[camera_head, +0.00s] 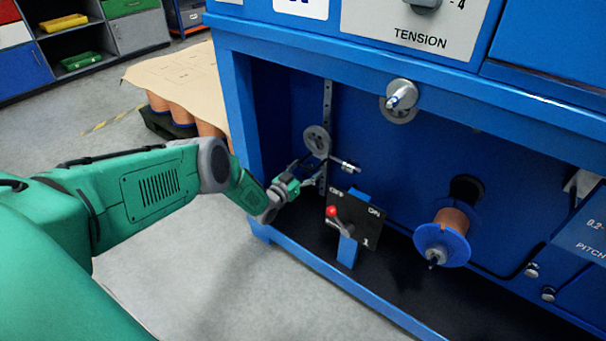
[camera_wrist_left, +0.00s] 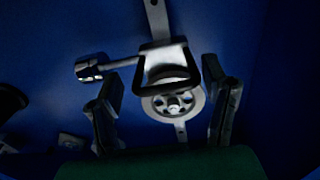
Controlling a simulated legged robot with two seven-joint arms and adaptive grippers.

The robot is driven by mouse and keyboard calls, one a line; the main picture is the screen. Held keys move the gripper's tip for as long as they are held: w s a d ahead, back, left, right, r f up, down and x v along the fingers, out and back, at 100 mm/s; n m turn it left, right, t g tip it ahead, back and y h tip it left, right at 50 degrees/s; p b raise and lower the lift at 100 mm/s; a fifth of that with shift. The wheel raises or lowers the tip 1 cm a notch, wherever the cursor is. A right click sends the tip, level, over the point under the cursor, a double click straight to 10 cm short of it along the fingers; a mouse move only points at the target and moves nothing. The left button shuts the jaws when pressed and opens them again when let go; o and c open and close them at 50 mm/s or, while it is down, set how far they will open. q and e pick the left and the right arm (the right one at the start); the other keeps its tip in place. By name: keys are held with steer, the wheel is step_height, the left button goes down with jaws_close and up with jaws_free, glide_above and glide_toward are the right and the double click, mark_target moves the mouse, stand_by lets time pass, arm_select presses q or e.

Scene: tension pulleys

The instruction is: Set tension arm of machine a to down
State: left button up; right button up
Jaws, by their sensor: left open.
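The tension arm assembly stands inside the blue machine's (camera_head: 400,150) open bay. It has a grey pulley wheel (camera_head: 317,140) on an upright perforated bar (camera_head: 328,100), and a short rod with a cylindrical end (camera_head: 345,167) sticks out to the right. My left gripper (camera_head: 310,174) is open just below the wheel, close to the rod. In the left wrist view the pulley (camera_wrist_left: 172,103) lies between the open fingers, and the rod's end (camera_wrist_left: 88,68) is at upper left, beyond the left finger. Contact cannot be told. My right gripper is out of view.
A black OFF/ON panel with a red-knobbed lever (camera_head: 332,211) stands right of my left gripper. A copper spool (camera_head: 442,240) with a blue flange is further right. The bay's blue front rail (camera_head: 340,285) and left post (camera_head: 240,110) border the opening.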

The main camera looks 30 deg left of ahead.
arm_select(q)
steer(key=s+a, duration=0.1)
steer(key=s, duration=1)
steer(key=shift+s, duration=0.4)
